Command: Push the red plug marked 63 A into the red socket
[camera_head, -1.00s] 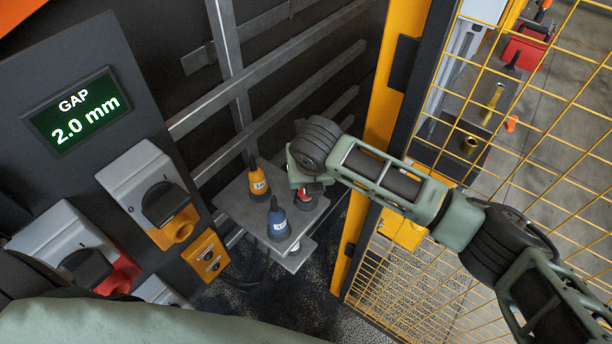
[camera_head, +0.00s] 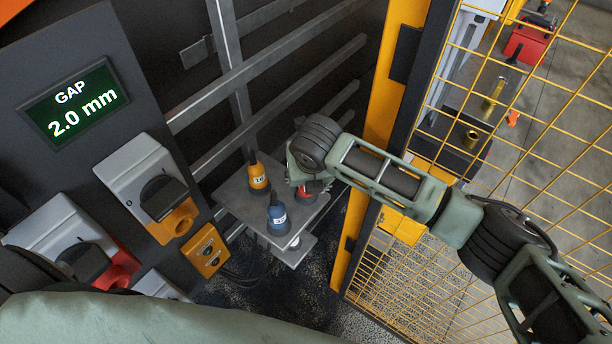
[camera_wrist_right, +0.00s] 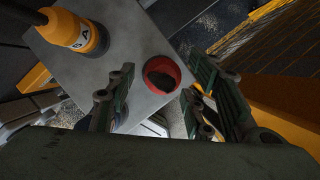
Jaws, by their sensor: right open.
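The red plug (camera_head: 306,190) stands on the grey shelf (camera_head: 236,207), partly hidden behind my right gripper (camera_head: 302,174). In the right wrist view the red plug (camera_wrist_right: 161,73) shows as a red ring with a dark middle. The fingers of my right gripper (camera_wrist_right: 157,88) are open on either side of it, and contact cannot be told. The 63 A marking is not readable. The red socket (camera_head: 122,268) is at the lower left, on a grey switch housing, partly hidden by my own body. My left gripper is not in view.
A yellow-orange plug (camera_head: 258,176) and a blue plug (camera_head: 278,216) stand close by on the shelf. An orange socket (camera_head: 176,222) is on the dark panel, under a display reading GAP 2.0 mm (camera_head: 74,104). A yellow post (camera_head: 383,120) and mesh fence stand right.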

